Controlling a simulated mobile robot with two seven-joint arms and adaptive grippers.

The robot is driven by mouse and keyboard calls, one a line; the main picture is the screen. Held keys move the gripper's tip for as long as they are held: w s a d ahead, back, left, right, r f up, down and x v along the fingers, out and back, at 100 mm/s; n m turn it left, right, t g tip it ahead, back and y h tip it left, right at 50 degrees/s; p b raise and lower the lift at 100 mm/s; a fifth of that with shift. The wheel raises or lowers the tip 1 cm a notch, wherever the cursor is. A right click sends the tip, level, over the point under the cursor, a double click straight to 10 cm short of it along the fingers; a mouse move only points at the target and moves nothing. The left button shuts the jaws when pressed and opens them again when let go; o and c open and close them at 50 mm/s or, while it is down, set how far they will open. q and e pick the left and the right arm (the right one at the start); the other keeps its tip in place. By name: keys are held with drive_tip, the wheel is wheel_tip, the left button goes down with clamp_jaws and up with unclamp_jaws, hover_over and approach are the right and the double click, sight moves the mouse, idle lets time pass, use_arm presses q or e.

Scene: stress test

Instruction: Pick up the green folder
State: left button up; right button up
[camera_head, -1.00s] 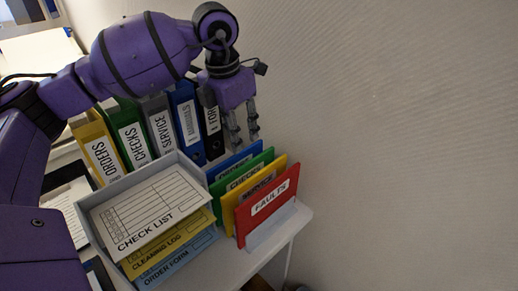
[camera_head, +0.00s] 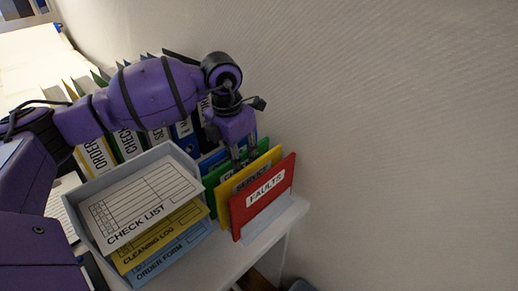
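The green folder (camera_head: 211,203) stands upright in a desktop rack, between a blue folder and a yellow folder. Its left edge and part of its top show; the yellow folder and my gripper hide much of the rest. My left gripper (camera_head: 244,160) points down at the top of the green folder, with its two fingers apart. The fingertips are partly hidden among the folders, and I cannot tell whether they touch the green one. My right gripper is not in view.
The yellow folder (camera_head: 223,207) and red "FAULTS" folder (camera_head: 263,208) stand in front, the blue folder (camera_head: 207,165) behind. Stacked paper trays (camera_head: 82,216) are close on the left. Several binders (camera_head: 95,156) stand behind my arm. The wall (camera_head: 400,130) is at the right.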

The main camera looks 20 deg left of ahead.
use_arm(q)
clamp_jaws()
drive_tip(key=shift+r, duration=0.1)
idle(0.4)
